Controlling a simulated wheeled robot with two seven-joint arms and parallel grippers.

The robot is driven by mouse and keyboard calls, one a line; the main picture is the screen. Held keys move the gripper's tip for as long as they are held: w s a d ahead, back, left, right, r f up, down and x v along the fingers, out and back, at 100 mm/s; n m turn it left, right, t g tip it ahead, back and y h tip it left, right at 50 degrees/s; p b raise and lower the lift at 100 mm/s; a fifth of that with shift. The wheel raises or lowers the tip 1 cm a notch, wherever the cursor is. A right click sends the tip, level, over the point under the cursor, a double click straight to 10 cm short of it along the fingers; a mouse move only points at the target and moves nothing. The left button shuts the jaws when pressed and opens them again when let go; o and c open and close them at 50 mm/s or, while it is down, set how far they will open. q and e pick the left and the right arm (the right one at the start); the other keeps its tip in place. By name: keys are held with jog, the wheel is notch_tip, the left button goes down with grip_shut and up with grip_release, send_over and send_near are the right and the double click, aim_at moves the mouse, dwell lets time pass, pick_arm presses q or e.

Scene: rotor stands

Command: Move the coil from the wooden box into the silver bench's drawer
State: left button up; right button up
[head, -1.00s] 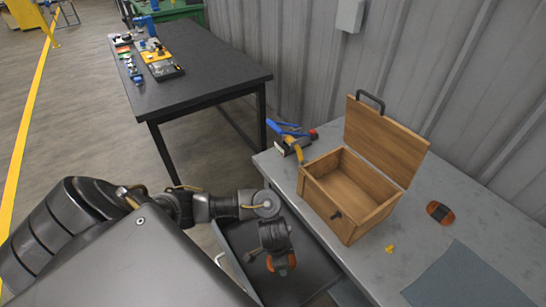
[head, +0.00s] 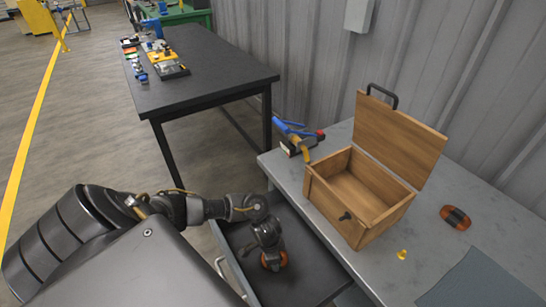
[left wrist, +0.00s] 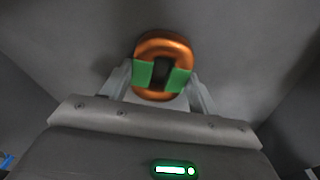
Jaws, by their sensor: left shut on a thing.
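I cannot tell whether the coil touches the drawer floor. The wooden box (head: 334,210) stands on the bench with its lid up, and its visible inside is empty. My right gripper is not in view.
A second orange and dark coil (head: 455,217) lies on the bench, right of the box. A small yellow piece (head: 402,254) and a grey mat (head: 478,283) are near it. A blue-handled tool (head: 294,132) lies behind the box. The drawer's right part is clear.

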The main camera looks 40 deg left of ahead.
pick_arm(q)
jog(key=shift+f, duration=0.1)
jog(key=o, duration=1.2)
jog(key=shift+r, duration=0.4)
notch_tip(320, 180, up, 11)
jog(key=s+p, duration=0.1)
jog(key=p, duration=0.3)
jog(key=shift+a+r+p, duration=0.2)
jog(key=shift+a+p, duration=0.1)
jog(key=shift+a, duration=0.15)
jog(key=shift+s, duration=0.1)
